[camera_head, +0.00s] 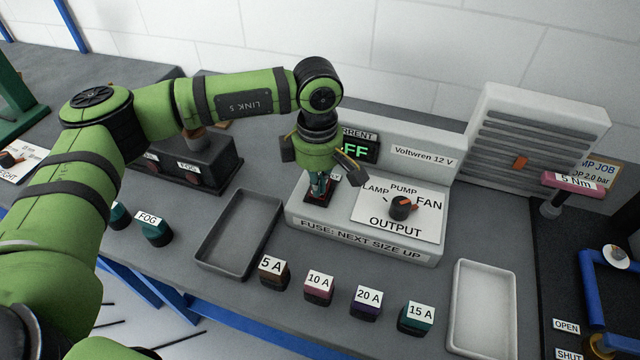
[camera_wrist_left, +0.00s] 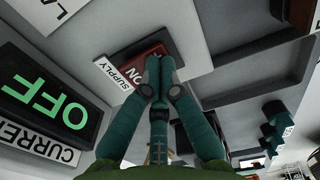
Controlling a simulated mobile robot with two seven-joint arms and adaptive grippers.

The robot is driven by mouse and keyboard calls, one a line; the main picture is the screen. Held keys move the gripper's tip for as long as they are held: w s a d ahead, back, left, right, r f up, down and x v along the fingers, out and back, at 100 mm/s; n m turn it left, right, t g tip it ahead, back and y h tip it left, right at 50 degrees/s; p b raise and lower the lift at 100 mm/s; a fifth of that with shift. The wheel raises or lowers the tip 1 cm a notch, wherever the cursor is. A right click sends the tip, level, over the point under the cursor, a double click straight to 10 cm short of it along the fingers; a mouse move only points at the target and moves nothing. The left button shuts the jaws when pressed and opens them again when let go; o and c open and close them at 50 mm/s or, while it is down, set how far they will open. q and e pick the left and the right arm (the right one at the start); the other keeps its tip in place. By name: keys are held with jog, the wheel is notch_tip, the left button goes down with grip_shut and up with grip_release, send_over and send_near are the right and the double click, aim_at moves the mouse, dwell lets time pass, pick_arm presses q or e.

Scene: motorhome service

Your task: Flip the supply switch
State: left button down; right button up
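The supply switch is a red rocker (camera_wrist_left: 148,55) in a dark frame, with a white SUPPLY label (camera_wrist_left: 115,75) beside it and the letters ON partly visible. It sits on the left of the white supply unit (camera_head: 300,222). My left gripper (camera_head: 318,190) points down at it; in the left wrist view its fingertips (camera_wrist_left: 160,72) are together, in front of the rocker and hiding part of it. I cannot tell whether they touch it. The current display (camera_head: 360,149) is partly hidden in the head view; in the wrist view the display (camera_wrist_left: 45,100) reads OFF in green. My right gripper is not in view.
The OUTPUT knob (camera_head: 402,207) is right of the switch. An empty dark tray (camera_head: 238,235), several labelled fuses including the 10 A one (camera_head: 319,290), and a white tray (camera_head: 482,310) lie in front.

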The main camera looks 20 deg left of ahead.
pick_arm(q)
jog(key=shift+w+r+p, duration=0.15)
jog(key=shift+r+p, duration=0.3)
jog(key=shift+r, duration=0.4)
jog(key=shift+r+p, duration=1)
jog(key=shift+r, duration=1.6)
